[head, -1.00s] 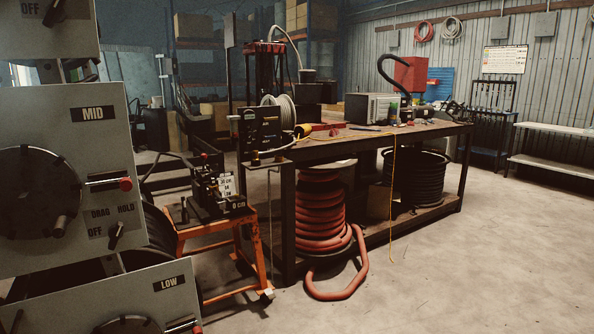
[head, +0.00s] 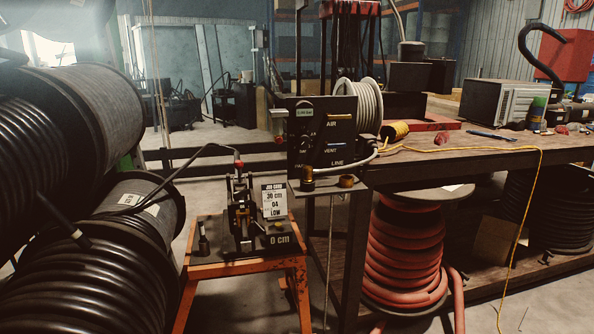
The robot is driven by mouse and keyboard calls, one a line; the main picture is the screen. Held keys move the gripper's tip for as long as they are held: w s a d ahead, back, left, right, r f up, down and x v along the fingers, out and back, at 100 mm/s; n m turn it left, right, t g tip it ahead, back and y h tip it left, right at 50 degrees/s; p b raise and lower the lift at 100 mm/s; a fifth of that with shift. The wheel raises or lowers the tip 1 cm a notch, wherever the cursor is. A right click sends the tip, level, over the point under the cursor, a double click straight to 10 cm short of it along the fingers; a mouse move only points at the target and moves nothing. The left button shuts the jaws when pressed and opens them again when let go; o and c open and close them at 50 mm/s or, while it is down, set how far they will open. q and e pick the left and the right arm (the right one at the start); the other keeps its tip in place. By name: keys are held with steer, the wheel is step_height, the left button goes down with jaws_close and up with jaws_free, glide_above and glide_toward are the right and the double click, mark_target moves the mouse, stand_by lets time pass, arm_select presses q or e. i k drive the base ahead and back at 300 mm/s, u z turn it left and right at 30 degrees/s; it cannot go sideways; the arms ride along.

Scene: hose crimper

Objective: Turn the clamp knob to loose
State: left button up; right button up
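A black measuring and clamping device (head: 243,212) stands on an orange stand (head: 245,266), left of the workbench. A lever or knob with a red part (head: 238,164) rises at its top, and a small dark upright post or knob (head: 203,240) stands on its left. I cannot tell which one is the clamp knob, or its setting. A black hose (head: 185,168) runs from the reels on the left to the device. A job card (head: 273,202) reads 30 cm, 04, LOW, and a display (head: 279,239) reads 0 cm. Neither of my grippers is in view.
Large black hose reels (head: 85,100) fill the left side. A black panel marked AIR, VENT and LINE (head: 322,130) stands at the workbench's (head: 470,160) left end. A red hose coil (head: 405,255) sits under the bench. Little floor shows between the stand and bench.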

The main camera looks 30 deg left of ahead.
mark_target(240, 195)
steer(key=i, duration=2.3)
steer(key=u, duration=2.2)
